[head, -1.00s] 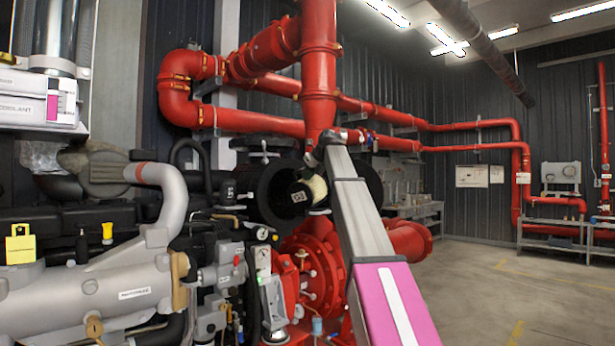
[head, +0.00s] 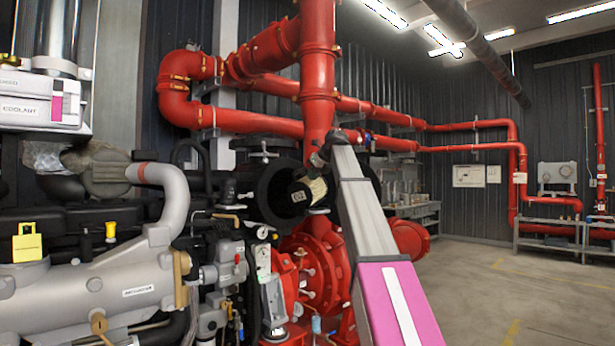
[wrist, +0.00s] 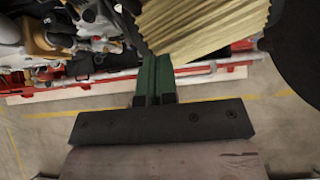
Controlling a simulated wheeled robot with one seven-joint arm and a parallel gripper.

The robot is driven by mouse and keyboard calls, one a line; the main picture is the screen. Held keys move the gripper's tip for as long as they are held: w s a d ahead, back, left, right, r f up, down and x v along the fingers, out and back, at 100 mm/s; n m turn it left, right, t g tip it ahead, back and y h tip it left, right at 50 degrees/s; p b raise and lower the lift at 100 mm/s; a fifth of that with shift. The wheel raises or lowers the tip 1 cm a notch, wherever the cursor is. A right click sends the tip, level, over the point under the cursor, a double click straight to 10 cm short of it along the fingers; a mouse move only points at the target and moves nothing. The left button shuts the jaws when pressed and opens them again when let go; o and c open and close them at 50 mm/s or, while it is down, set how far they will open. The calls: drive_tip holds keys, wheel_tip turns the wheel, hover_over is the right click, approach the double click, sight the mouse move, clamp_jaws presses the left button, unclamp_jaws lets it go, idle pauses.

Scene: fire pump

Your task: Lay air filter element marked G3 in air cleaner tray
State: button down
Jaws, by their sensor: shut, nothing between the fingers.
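The air filter element (head: 317,187) shows in the head view as a cream cylinder with a black end cap; its marking looks like G3 but is blurred. It lies tilted within a dark round-edged housing (head: 268,193). I cannot tell whether this is the air cleaner tray, or whether the element is seated in it. In the wrist view, cream pleats (wrist: 205,25) fill the upper middle, just beyond the fingertips. My gripper (wrist: 152,62) has its green fingers together with nothing between them. In the head view my arm hides its right surroundings, and I cannot make out the fingers.
A red pipe (head: 319,80) rises directly above the housing. A red pump (head: 318,262) sits below it. Grey engine pipework (head: 135,265) and a coolant container (head: 40,98) crowd the left. A dark curved part (wrist: 297,45) fills the wrist view's right edge. Floor at right is open.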

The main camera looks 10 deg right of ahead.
sight(313, 183)
drive_tip(key=v, duration=1)
drive_tip(key=d+f+n+y, duration=0.1)
drive_tip(key=d+f+n, duration=0.1)
drive_tip(key=d+f, duration=0.4)
drive_tip(key=shift+g, duration=0.4)
drive_tip(key=x, duration=0.3)
drive_tip(key=r+x, duration=0.1)
drive_tip(key=x, duration=0.2)
drive_tip(key=w+x, duration=0.1)
drive_tip(key=x, duration=0.3)
drive_tip(key=shift+w+a+r, duration=0.1)
drive_tip(key=shift+a, duration=0.3)
drive_tip(key=shift+w+a, duration=0.5)
drive_tip(key=shift+a, duration=0.05)
drive_tip(key=w+a, duration=0.3)
drive_tip(key=shift+w+a, duration=0.3)
drive_tip(key=shift+w, duration=0.05)
drive_tip(key=shift+s, duration=0.1)
